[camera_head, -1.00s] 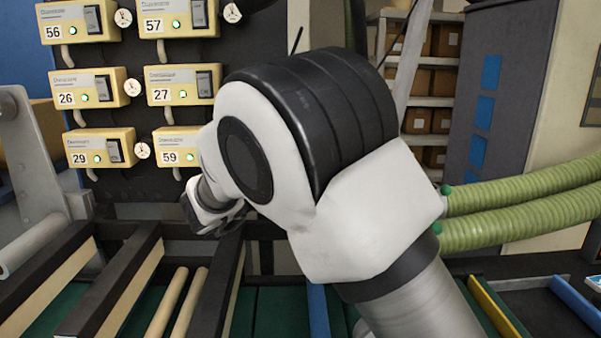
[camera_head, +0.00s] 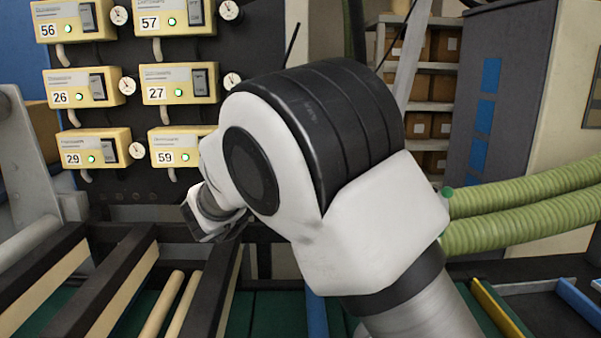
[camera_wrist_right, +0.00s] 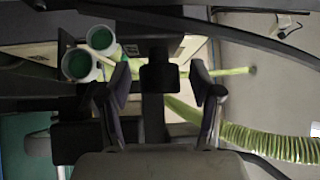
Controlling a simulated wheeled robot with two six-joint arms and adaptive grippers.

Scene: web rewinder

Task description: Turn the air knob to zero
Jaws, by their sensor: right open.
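I cannot make out for certain which part is the air knob. Small round white dials, one of them (camera_head: 228,9), sit beside yellow control boxes (camera_head: 177,85) on a dark panel in the head view. My right arm fills the middle of the head view, and its wrist end points toward the panel's lower part; the fingers are not clear there. In the right wrist view my right gripper (camera_wrist_right: 162,90) is open, with nothing seen held between its fingers. Two round green-faced ends (camera_wrist_right: 77,64) lie left of the fingers. My left gripper is not in view.
Ribbed green hoses (camera_head: 530,205) run at the right of the head view; one green hose (camera_wrist_right: 270,140) shows at the wrist view's right. Dark rails and wooden rods (camera_head: 163,305) lie below the panel. Shelves with boxes (camera_head: 432,90) stand behind.

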